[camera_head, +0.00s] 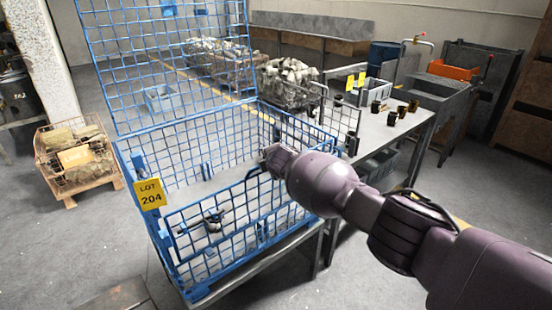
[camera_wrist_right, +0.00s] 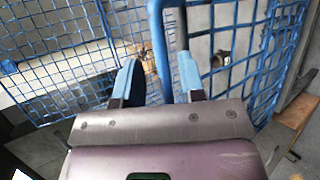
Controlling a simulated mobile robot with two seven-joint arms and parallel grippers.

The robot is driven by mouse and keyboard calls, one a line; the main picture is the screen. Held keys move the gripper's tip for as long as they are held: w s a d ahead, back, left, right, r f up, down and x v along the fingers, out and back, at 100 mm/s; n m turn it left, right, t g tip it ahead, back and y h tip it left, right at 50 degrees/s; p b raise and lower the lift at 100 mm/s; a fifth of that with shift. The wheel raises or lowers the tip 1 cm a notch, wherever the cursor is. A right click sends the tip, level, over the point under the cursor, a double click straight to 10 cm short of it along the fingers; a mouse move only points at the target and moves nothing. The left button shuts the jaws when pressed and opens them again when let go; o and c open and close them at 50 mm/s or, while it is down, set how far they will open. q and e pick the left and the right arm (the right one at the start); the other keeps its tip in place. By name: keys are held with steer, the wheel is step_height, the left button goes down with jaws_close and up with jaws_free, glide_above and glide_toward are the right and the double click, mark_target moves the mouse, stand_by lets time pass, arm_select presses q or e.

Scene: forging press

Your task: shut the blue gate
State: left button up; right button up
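A blue mesh cage (camera_head: 160,228) stands on a low table and carries a yellow LOT 204 sign (camera_head: 150,194). A tall blue mesh panel (camera_head: 165,60) stands raised at its back left. A lower mesh panel (camera_head: 225,192) runs along the near side; I cannot tell for sure which panel is the gate. My right gripper (camera_head: 268,157) is at the near side's top rail, its fingers partly hidden by my wrist. In the right wrist view, the gripper (camera_wrist_right: 158,80) has its fingers apart on either side of a blue bar (camera_wrist_right: 160,45), with gaps visible. My left gripper is not in view.
A grey workbench (camera_head: 385,130) with small brown cups (camera_head: 392,118) and a grey crate (camera_head: 375,90) stands to the right. A wire basket on a pallet (camera_head: 75,160) stands at left. More filled baskets (camera_head: 287,85) stand behind. The floor at front left is mostly clear.

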arm_select(q)
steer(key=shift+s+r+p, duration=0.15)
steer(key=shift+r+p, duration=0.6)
steer(key=shift+p, duration=0.05)
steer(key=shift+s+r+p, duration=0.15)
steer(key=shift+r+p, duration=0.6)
arm_select(e)
steer(key=v, duration=0.9)
steer(key=shift+s+r, duration=0.2)
